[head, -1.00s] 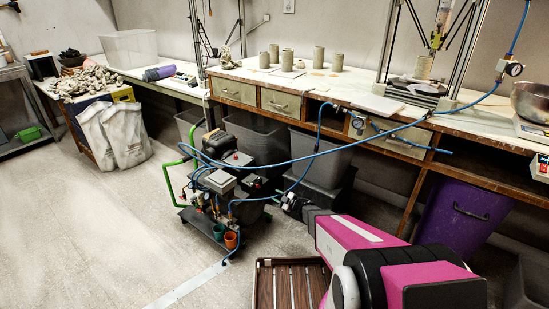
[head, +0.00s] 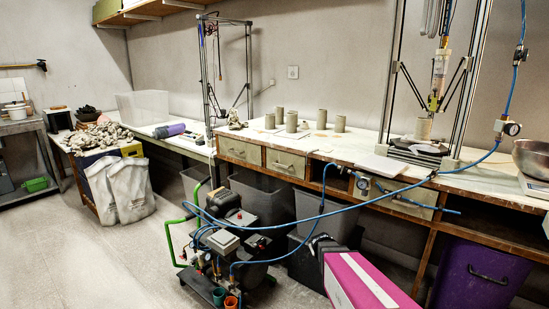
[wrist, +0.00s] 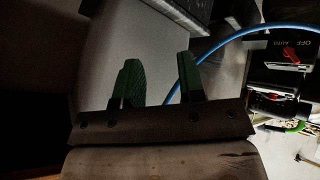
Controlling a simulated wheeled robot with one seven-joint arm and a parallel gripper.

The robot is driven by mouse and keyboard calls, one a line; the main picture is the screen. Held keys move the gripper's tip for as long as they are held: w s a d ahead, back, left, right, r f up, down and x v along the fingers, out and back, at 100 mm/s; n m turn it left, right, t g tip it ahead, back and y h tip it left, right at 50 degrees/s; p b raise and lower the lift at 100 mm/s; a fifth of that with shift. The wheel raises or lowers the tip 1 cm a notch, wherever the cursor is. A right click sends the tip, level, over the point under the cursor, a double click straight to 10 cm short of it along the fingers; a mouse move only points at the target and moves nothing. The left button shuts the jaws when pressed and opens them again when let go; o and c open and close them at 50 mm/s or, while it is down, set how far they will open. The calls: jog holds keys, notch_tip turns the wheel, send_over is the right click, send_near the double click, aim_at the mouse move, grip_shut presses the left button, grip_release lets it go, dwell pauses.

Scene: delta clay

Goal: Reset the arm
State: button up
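A compressor (head: 227,238) with a blue hose (head: 340,209) stands on the floor left of my arm. The wooden bench (head: 350,155) holds several clay cylinders. A purple bin (head: 479,275) is at right. Floor (head: 110,265) at lower left is clear.

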jog(key=s+a+r+m+g+y, duration=0.1)
jog(key=s+r+g, duration=0.2)
jog(key=s, duration=0.6)
jog(key=s+a+r+m+g+y, duration=0.1)
jog(key=s+g, duration=0.4)
jog(key=s, duration=0.5)
notch_tip(320, 180, up, 2)
jog(key=shift+r+m, duration=0.25)
jog(key=shift+m, duration=0.35)
jog(key=shift+s, duration=0.1)
